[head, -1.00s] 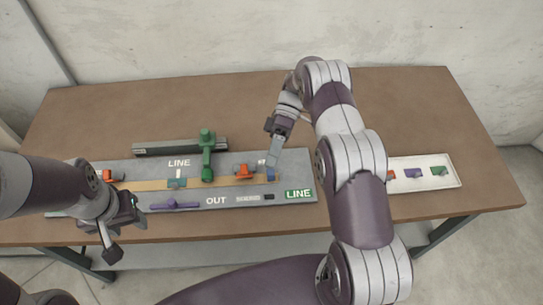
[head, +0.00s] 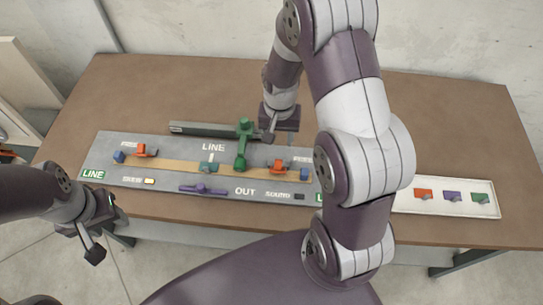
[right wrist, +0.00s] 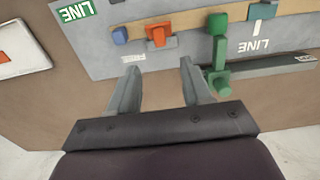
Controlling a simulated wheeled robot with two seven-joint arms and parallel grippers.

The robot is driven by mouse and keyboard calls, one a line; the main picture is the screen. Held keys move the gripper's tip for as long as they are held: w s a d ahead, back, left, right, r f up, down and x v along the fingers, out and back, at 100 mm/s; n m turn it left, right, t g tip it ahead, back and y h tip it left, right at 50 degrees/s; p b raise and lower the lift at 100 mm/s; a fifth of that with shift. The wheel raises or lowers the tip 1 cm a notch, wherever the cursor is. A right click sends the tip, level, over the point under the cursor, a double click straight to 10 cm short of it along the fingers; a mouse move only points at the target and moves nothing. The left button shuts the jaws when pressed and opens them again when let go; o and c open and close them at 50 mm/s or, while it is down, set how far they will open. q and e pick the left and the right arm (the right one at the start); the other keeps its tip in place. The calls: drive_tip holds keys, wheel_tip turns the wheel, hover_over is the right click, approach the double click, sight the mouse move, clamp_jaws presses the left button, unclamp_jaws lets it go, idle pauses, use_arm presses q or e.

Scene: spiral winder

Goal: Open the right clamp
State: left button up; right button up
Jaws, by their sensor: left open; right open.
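The right clamp is the orange one (head: 279,166) on the right part of the grey board, beside the blue end block (head: 304,174). It also shows upside down in the right wrist view (right wrist: 158,34), near the blue block (right wrist: 120,35). My right gripper (head: 281,136) is open and empty behind the clamp, apart from it. In the right wrist view its two fingers (right wrist: 160,82) are spread, with the clamp ahead of them. A second orange clamp (head: 143,151) sits on the board's left part. My left gripper (head: 92,232) is open and empty at the table's front left.
The green lever (head: 242,145) stands left of the right clamp. A teal piece (head: 208,168), a wooden strip (head: 178,167) and a purple handle (head: 203,190) are also on the board. A white tray (head: 436,206) with coloured pieces lies at right. My right arm hides the board's right end.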

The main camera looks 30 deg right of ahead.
sight(278, 161)
wheel_tip(278, 161, down, 11)
drive_tip(key=shift+d+f+p, duration=0.1)
drive_tip(key=shift+p, duration=0.6)
drive_tip(key=shift+f, duration=0.45)
drive_tip(key=shift+c, duration=0.3)
